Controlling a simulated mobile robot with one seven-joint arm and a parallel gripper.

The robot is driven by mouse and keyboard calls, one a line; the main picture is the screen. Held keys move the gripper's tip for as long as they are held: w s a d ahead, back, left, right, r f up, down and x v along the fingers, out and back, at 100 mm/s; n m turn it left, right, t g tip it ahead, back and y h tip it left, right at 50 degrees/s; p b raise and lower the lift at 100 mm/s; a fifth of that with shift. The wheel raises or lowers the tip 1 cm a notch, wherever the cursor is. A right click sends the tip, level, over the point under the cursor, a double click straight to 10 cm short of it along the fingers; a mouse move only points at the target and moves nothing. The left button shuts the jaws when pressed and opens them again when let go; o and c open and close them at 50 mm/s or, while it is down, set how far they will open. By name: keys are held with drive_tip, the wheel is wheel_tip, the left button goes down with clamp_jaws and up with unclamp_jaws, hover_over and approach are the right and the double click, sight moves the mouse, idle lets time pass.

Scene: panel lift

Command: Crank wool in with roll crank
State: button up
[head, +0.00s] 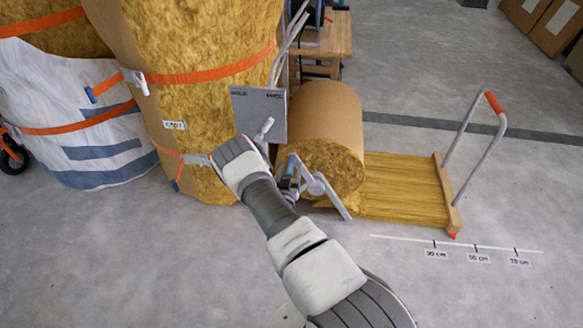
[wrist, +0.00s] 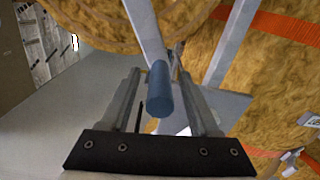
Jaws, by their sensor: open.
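The wool roll (head: 325,125) in brown paper lies on its side in a grey metal stand, with its cut end facing me. The roll crank's blue handle (head: 292,165) is in front of that end, partly hidden by my arm. In the wrist view the blue handle (wrist: 159,88) lies between the two fingers of my gripper (wrist: 158,80), with gaps visible on both sides. My gripper (head: 287,186) is open around the handle. A flat strip of wool (head: 402,188) runs right from the roll to a wooden bar (head: 440,185).
A frame with an orange grip (head: 493,102) stands on the bar. A floor scale (head: 455,243) lies in front of the strip. Tall strapped wool bales (head: 205,45) stand at the left, close to my arm. A grey panel (head: 258,110) stands beside the roll.

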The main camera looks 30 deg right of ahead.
drive_tip(key=shift+x, duration=1.15)
clamp_jaws()
idle(0.6)
